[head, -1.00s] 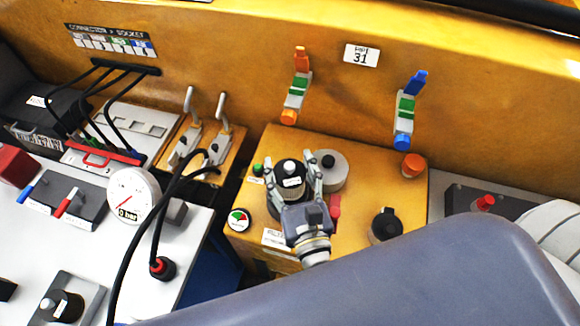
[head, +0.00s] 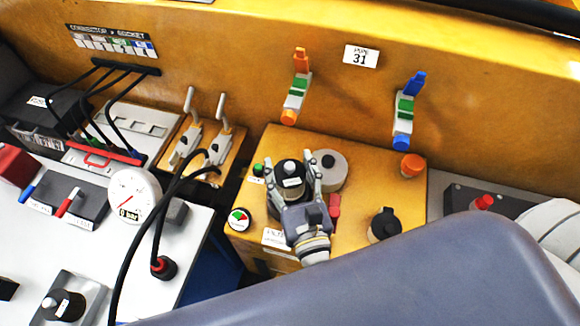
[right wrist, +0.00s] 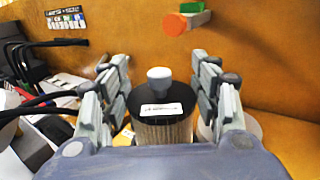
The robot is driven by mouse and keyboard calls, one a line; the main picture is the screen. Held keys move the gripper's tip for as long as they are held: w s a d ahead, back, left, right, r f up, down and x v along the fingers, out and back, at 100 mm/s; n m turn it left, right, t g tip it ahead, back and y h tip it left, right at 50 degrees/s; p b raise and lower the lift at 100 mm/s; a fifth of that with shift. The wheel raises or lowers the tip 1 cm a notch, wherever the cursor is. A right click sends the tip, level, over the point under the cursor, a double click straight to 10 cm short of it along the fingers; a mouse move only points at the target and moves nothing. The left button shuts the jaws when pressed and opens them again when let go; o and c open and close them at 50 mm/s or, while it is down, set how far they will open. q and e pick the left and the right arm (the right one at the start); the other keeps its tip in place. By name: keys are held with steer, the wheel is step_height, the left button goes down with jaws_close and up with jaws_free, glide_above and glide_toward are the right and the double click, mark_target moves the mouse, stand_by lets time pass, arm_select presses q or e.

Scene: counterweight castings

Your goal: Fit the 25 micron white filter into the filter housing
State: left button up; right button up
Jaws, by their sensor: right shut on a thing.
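My right gripper (head: 292,168) is over the yellow box, its fingers on either side of a filter (head: 290,190) with a black cap, grey knob and white label. The right wrist view shows the gripper (right wrist: 160,78) shut on this filter (right wrist: 160,128), which has a pale pleated body under the cap. It looks upright. The label is too small to read. Its lower end is hidden by the gripper, so I cannot tell whether it sits in an opening. The filter housing cannot be made out clearly. My left gripper is not in view.
A grey round part (head: 331,170) stands close behind the right finger. The yellow box (head: 385,185) also carries a black knob (head: 384,224), an orange cap (head: 412,165) and a gauge (head: 239,219). A black cable (head: 128,250) loops at left. Valves line the back wall.

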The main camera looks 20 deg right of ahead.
steer(key=shift+r, duration=0.1)
stand_by(0.3)
steer(key=shift+f+b, duration=0.9)
steer(key=shift+f, duration=0.45)
steer(key=o, duration=1.2)
